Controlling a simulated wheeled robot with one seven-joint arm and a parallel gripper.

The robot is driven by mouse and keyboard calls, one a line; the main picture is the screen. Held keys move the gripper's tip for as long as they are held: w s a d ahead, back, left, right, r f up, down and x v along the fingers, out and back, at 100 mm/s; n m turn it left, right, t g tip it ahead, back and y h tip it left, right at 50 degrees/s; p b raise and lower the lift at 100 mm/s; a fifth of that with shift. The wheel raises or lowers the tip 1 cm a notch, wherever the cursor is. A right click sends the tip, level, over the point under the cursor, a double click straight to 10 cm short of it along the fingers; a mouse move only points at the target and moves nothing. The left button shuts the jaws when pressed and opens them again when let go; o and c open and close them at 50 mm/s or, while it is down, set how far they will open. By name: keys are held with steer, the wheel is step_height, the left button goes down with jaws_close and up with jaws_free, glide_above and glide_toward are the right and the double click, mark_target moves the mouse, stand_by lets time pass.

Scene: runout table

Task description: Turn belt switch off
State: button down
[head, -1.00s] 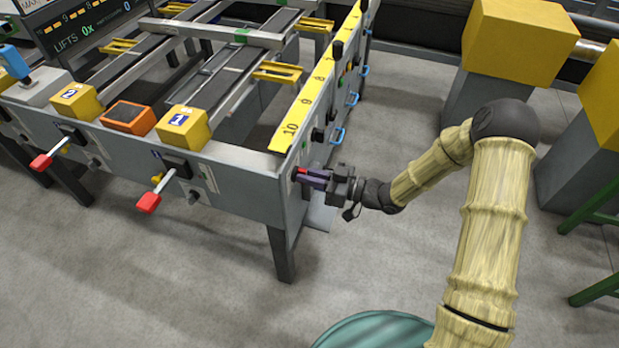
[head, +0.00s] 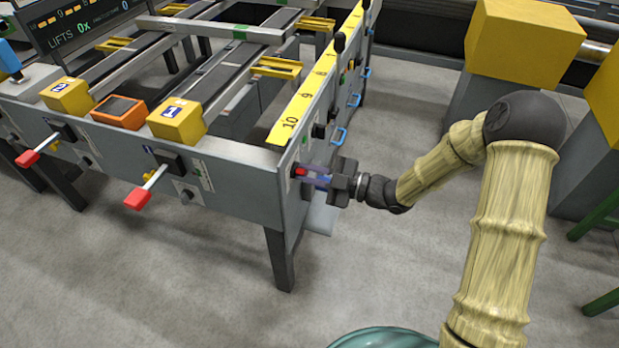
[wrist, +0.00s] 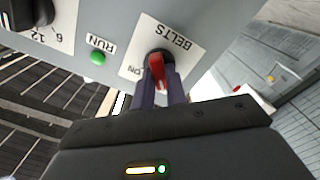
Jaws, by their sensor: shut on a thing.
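The belt switch (wrist: 155,68) is a red handle on a black round base, on a white plate lettered BELTS. The word ON shows beside it; the other position's word is hidden. In the head view the switch (head: 300,171) sits near the corner of the table's right side panel. My gripper (head: 314,177) reaches it from the right. In the wrist view the purple fingers of my gripper (wrist: 159,92) are on either side of the red handle, shut on it. The handle stands nearly upright in that picture, tilted slightly.
A green RUN button (wrist: 97,57) and a black dial (wrist: 30,14) are beside the switch. Red-tipped levers (head: 137,199) stick out of the table's front. Blue handles (head: 339,136) line its side. Yellow blocks (head: 522,38) stand at the right. Floor between is clear.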

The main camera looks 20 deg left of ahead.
steer(key=shift+f+n, duration=0.1)
steer(key=shift+n, duration=0.3)
steer(key=c, duration=1.4)
jaws_free()
steer(key=shift+c, duration=0.2)
steer(key=shift+d, duration=0.1)
steer(key=s+d+p, duration=0.1)
steer(key=d+p, duration=0.1)
steer(key=d, duration=1.5)
steer(key=shift+s+d, duration=0.15)
steer(key=shift+s, duration=0.05)
steer(key=shift+w, duration=0.1)
